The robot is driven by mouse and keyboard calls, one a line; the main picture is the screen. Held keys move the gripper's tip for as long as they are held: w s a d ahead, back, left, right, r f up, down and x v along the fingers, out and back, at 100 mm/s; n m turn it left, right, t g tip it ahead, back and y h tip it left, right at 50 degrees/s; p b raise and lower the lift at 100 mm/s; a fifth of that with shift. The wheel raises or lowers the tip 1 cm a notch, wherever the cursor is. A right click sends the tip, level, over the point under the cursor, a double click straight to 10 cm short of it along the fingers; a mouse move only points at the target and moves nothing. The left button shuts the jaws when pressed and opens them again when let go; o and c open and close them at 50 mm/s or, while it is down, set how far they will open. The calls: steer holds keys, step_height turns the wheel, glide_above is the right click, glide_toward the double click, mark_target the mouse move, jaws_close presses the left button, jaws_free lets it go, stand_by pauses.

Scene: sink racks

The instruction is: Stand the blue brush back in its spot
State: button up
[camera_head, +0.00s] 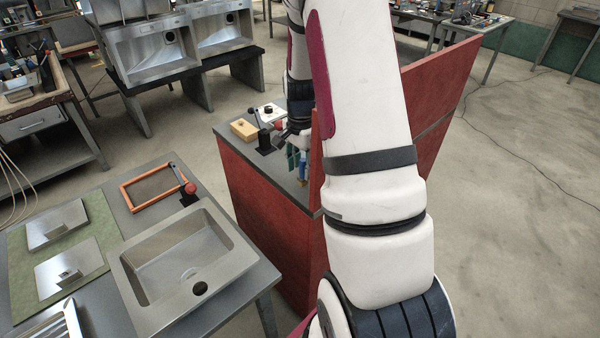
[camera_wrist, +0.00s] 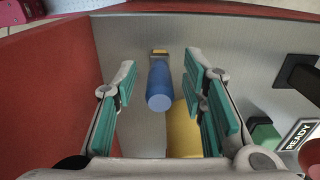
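The blue brush (camera_wrist: 160,88) has a thick blue handle and a small yellow-and-dark end. In the wrist view it lies between my gripper's two fingers, with its round handle end toward the camera. My gripper (camera_wrist: 162,100) is open, with teal pads and a visible gap on both sides of the handle. In the head view the brush (camera_head: 303,164) appears upright beside my gripper (camera_head: 296,155), at the counter's right part. My arm hides much of that area. I cannot tell which place is the brush's spot.
The grey-topped red counter (camera_head: 228,130) has a raised red panel at right. A sink (camera_head: 190,262) and an orange frame (camera_head: 128,195) are on the nearer table.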

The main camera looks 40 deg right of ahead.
step_height(320, 180, up, 9)
steer(key=shift+a+r+b, duration=0.1)
steer(key=shift+b, duration=0.6)
steer(key=s+a+r+n+t, duration=0.3)
steer(key=a+r+n, duration=0.5)
steer(key=a+r, duration=0.55)
steer(key=s+a+r+n+t, duration=0.2)
steer(key=s+a+r+n, duration=0.1)
steer(key=s+a+n, duration=0.7)
steer(key=shift+s+a+n+t, duration=0.3)
steer(key=shift+s+a, duration=0.2)
steer(key=shift+a, duration=0.9)
steer(key=shift+r, duration=0.1)
